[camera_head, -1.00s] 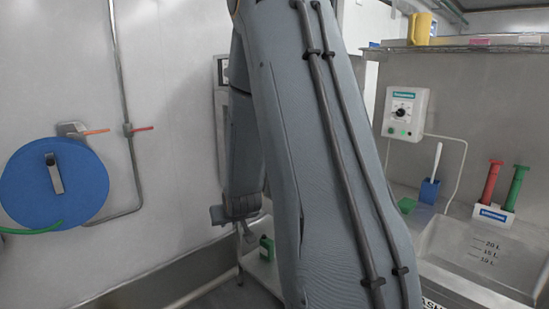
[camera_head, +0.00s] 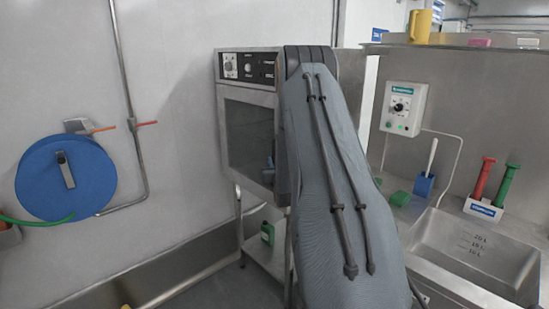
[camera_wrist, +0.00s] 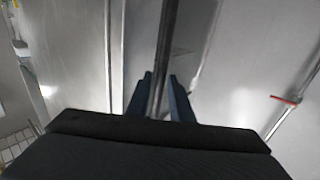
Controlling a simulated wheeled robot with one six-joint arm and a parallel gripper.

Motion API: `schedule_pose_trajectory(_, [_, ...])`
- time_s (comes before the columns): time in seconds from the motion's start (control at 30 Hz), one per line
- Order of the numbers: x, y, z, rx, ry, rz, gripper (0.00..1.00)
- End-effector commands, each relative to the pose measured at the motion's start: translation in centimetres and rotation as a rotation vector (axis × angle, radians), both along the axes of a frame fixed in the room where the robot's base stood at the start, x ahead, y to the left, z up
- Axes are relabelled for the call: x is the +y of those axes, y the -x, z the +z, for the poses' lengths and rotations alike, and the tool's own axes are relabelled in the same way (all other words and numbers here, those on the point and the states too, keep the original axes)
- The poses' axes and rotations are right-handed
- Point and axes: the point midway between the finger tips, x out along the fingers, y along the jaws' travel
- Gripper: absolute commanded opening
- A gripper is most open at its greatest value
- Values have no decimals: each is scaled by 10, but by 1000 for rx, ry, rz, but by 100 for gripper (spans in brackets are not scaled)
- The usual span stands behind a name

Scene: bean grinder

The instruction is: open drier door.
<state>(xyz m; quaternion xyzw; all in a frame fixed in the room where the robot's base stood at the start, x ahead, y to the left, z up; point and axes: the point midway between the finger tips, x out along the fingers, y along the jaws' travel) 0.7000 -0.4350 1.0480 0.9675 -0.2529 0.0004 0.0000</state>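The drier (camera_head: 247,95) is a metal box with a black control strip and a dark glass front, on a stand against the back wall. Its door (camera_head: 247,135) looks shut; my arm covers its right side. The bar may be the door handle. I see no clear grip on it, and contact cannot be told.
A blue hose reel (camera_head: 90,180) and a pipe are on the left wall. A green bottle (camera_head: 267,232) stands on the shelf under the drier. A metal sink (camera_head: 480,250) and a control box (camera_head: 403,108) are at the right. The floor in front is partly clear.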

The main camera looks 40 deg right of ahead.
Motion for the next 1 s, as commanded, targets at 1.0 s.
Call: schedule_pose_trajectory(1.0, [-6,-23,0,1,0,1,0])
